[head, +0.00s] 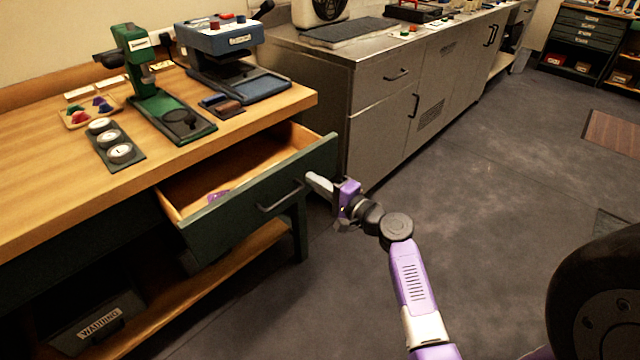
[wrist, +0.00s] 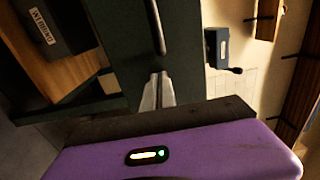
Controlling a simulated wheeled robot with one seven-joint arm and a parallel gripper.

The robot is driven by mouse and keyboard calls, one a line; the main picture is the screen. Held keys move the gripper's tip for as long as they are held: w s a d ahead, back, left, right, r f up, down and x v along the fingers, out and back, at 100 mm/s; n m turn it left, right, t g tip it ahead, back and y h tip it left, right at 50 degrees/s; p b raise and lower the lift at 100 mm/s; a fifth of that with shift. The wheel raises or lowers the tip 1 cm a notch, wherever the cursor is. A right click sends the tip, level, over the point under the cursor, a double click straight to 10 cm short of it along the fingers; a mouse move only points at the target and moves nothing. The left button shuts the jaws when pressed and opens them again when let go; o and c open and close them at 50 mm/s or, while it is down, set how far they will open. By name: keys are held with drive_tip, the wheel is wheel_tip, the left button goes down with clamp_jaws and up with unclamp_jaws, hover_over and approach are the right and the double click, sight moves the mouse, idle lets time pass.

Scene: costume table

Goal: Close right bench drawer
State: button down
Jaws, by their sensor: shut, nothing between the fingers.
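The right bench drawer (head: 235,209) has a dark green front and a pale wooden inside, and it stands pulled out from the wooden workbench (head: 60,185). A small purple item (head: 218,196) lies inside. A dark bar handle (head: 280,197) is on the drawer front; in the wrist view the handle (wrist: 156,26) shows beyond the fingertips. My gripper (head: 309,177) is shut and empty, at the right part of the drawer front beside the handle. In the wrist view, my gripper (wrist: 158,78) points at the green front (wrist: 125,45). I cannot tell whether the fingertips touch it.
A steel cabinet (head: 375,125) stands right behind the drawer. The bench top holds a green press (head: 150,90), a blue press (head: 225,50) and round dials (head: 110,140). A box labelled WARDING (head: 98,325) sits on the lower shelf.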

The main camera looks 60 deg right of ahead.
drive_tip(key=b, duration=0.6)
approach(273, 154)
drive_tip(key=w+r, duration=0.1)
drive_tip(key=w, duration=0.1)
drive_tip(key=w+a+r, duration=0.1)
drive_tip(key=r, duration=0.1)
drive_tip(key=w+a+r, duration=0.1)
drive_tip(key=w, duration=0.1)
drive_tip(key=shift+w+r, duration=0.3)
drive_tip(key=shift+w, duration=0.05)
drive_tip(key=shift+w+r, duration=0.1)
drive_tip(key=shift+w, duration=0.4)
drive_tip(key=shift+w+r, duration=0.15)
drive_tip(key=shift+r, duration=0.05)
